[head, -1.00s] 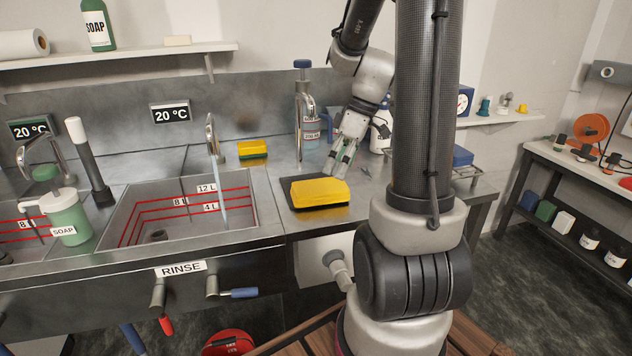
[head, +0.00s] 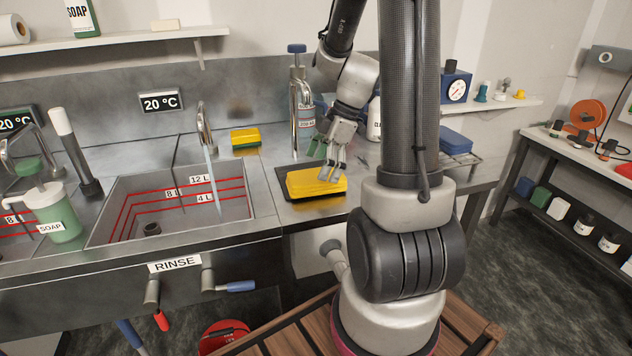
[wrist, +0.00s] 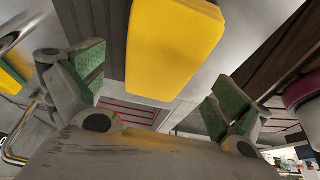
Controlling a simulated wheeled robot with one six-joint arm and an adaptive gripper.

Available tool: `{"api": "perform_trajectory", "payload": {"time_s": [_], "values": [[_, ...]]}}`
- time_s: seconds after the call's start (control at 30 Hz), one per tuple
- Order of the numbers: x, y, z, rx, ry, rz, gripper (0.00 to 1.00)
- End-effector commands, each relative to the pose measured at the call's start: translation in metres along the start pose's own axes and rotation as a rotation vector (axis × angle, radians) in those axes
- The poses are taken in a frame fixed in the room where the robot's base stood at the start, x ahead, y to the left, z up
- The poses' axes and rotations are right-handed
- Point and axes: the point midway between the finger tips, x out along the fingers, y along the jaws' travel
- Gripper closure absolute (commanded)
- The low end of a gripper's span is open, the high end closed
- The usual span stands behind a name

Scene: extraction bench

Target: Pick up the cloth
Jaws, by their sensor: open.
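The yellow cloth (head: 314,184) is a thick, folded-looking block lying on a dark flat mat (head: 284,170) to the right of the rinse sink. In the wrist view the cloth (wrist: 170,48) shows at the upper middle, between and beyond the two fingers. My gripper (head: 327,165) points down at the far edge of the cloth in the head view, its fingers overlapping that edge. In the wrist view my gripper (wrist: 160,88) is open and empty, with green pads spread wide. Whether a fingertip touches the cloth I cannot tell.
The rinse sink (head: 130,190), with running water, lies left of the mat. A yellow-and-green sponge (head: 245,138) sits behind it. A blue box on a rack (head: 455,143) stands right.

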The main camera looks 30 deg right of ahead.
Motion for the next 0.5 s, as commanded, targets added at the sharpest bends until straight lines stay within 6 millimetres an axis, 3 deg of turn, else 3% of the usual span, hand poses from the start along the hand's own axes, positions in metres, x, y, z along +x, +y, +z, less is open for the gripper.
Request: {"api": "perform_trajectory", "payload": {"time_s": [0.13,0.4,0.5], "values": [[0.019,0.000,0.000,0.001,0.000,-0.001,0.00],[0.023,0.000,0.000,0.000,0.000,0.001,0.00],[0.023,0.000,0.000,0.001,0.000,0.001,0.16]]}}
